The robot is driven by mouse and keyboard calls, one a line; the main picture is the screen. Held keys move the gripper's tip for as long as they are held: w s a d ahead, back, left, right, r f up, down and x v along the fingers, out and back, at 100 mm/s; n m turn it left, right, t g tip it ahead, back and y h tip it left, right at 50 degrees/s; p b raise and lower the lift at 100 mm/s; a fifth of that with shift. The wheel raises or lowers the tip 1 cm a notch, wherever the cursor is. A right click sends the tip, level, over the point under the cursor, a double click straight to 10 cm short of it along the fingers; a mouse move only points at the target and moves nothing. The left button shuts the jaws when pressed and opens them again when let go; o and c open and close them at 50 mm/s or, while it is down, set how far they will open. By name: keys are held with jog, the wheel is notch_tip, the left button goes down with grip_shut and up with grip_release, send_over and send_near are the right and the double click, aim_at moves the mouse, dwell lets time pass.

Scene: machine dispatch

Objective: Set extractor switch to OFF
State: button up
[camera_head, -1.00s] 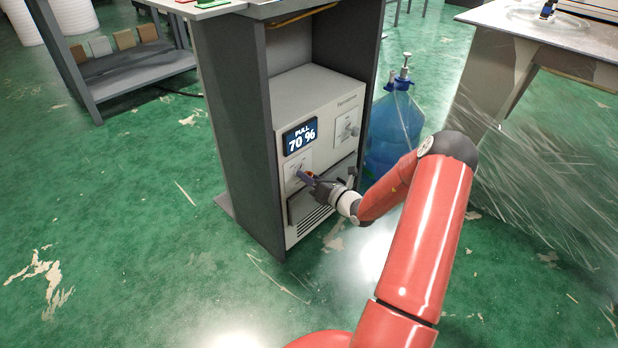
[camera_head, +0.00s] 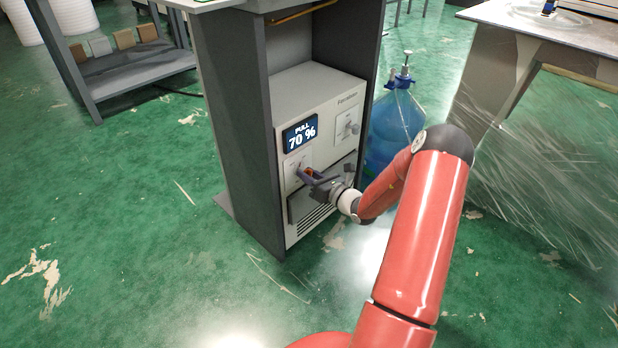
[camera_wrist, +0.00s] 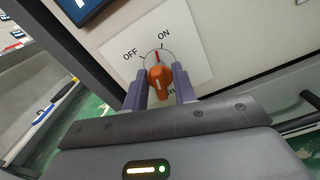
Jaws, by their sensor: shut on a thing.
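The extractor (camera_head: 290,205) is a light box in the grey cabinet, with a display reading "PULL 70 %". In the wrist view a red mark on the dial points up near ON, between OFF and ON. My gripper (camera_wrist: 159,90) has one finger on each side of the knob and is shut on it. In the head view my gripper (camera_head: 312,175) reaches the lower left of the front panel, and the knob is mostly hidden there.
A second knob (camera_head: 352,128) sits on the panel's upper right. A grey cabinet side wall (camera_head: 238,130) stands left of the panel. A blue water bottle (camera_head: 395,130) stands right of the cabinet, close to my arm. A table (camera_head: 500,60) wrapped in clear film is farther right.

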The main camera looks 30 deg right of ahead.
jog(key=n+b, duration=0.1)
jog(key=n, duration=0.1)
jog(key=n+b, duration=0.3)
jog(key=n, duration=0.1)
jog(key=shift+f+n+b, duration=0.3)
jog(key=shift+b, duration=0.05)
jog(key=n+b, duration=0.3)
jog(key=shift+r+n+b, duration=0.15)
jog(key=shift+n+b, duration=0.15)
jog(key=shift+b, duration=0.05)
jog(key=o, duration=0.6)
jog(key=shift+r, duration=0.1)
jog(key=shift+o, duration=0.2)
jog(key=shift+s+d, duration=0.1)
jog(key=v, duration=0.7)
jog(key=shift+s+p, duration=0.3)
jog(key=shift+s, duration=0.05)
jog(key=shift+d, duration=0.1)
